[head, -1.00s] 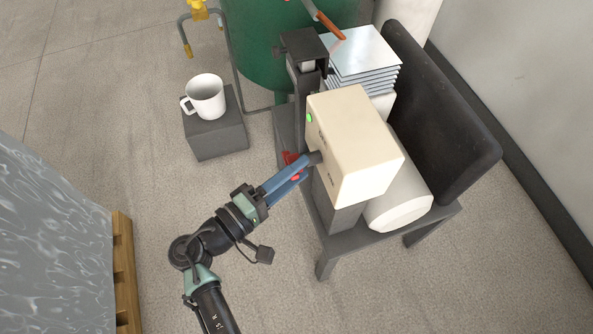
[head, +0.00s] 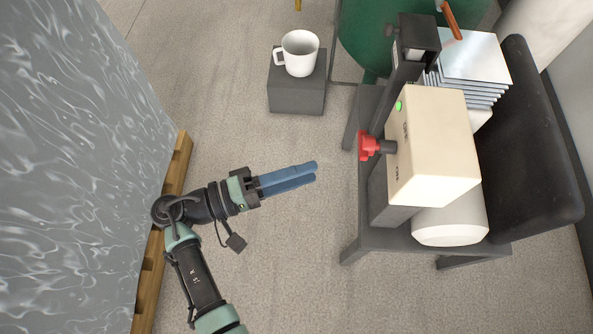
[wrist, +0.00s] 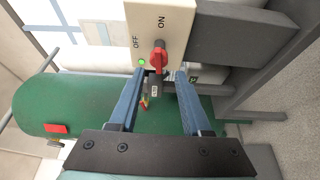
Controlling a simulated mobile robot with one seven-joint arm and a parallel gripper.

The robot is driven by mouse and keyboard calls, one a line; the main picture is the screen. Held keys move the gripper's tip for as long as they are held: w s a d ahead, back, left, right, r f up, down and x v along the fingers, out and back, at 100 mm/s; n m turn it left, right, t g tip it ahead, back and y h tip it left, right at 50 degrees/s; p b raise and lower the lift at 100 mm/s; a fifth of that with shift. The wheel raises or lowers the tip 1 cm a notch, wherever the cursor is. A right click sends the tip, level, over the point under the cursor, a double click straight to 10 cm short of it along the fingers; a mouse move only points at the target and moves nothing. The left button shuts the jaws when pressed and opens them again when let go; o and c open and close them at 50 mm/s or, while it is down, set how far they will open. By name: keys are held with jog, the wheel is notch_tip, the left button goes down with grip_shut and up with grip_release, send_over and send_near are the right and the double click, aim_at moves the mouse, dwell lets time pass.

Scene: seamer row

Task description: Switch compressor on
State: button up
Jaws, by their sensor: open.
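The compressor's beige switch box (head: 432,140) stands on a dark grey stand at the right of the head view. Its red rotary knob (head: 369,146) sticks out on a dark shaft from the box's left face. In the wrist view the knob (wrist: 158,57) is near the top centre, its narrow end pointing up toward the ON mark; OFF is to its left. A green lamp (head: 398,105) on the box is lit. My gripper (head: 316,172) is open and empty, left of the knob and clear of it. In the wrist view its fingertips (wrist: 160,73) frame the knob from a distance.
A green tank (head: 385,40) stands behind the box, with a stack of finned plates (head: 475,60) beside it. A white mug (head: 299,53) sits on a grey block (head: 296,95). A wrapped pallet load (head: 80,130) stands at left.

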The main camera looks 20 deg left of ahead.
jog(key=shift+s+a, duration=0.25)
jog(key=shift+a, duration=0.05)
jog(key=o, duration=0.5)
jog(key=shift+w, duration=0.1)
jog(key=m+g+h+b, duration=0.35)
jog(key=g+b, duration=0.25)
jog(key=b, duration=1.3)
send_near(359, 145)
jog(key=b+x, duration=0.3)
jog(key=x, duration=0.7)
jog(key=shift+w+d+f+b, duration=0.15)
jog(key=shift+f+b, duration=0.05)
jog(key=shift+b, duration=0.1)
